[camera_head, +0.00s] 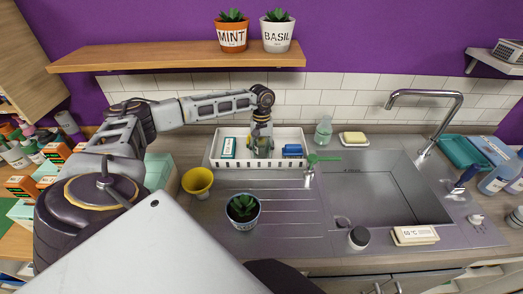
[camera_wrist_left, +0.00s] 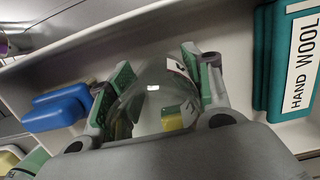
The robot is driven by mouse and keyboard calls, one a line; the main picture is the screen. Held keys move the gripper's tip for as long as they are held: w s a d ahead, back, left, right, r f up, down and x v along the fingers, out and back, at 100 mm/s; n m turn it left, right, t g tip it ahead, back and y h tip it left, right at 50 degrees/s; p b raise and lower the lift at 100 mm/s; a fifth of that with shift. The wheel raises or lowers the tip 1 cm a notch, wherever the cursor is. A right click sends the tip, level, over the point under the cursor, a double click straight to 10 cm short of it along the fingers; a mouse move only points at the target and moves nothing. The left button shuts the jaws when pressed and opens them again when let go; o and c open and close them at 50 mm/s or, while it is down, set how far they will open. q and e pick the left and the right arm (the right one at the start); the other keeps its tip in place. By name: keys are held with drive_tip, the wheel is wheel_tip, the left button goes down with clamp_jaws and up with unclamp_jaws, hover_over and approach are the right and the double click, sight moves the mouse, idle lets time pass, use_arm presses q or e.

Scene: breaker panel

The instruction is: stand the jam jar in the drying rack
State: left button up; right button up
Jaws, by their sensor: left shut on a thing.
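My left gripper (camera_head: 261,150) reaches down into a white tray (camera_head: 217,150) at the back of the counter. In the left wrist view its green-padded fingers (camera_wrist_left: 157,72) are shut on a clear glass jar (camera_wrist_left: 150,95) with a partly seen label, likely the jam jar. In the head view the gripper mostly hides the jar. My right gripper is not in view.
A teal "HAND WOOL" box (camera_wrist_left: 290,55) and a blue object (camera_head: 292,149) flank the gripper.

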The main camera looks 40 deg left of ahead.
use_arm(q)
drive_tip(key=shift+f, duration=0.1)
drive_tip(key=o, duration=1.3)
wheel_tip(320, 180, up, 8)
drive_tip(key=b, duration=0.1)
drive_tip(key=shift+w+a+f, duration=0.15)
drive_tip(key=shift+w+a, duration=0.2)
drive_tip(key=shift+w, duration=0.1)
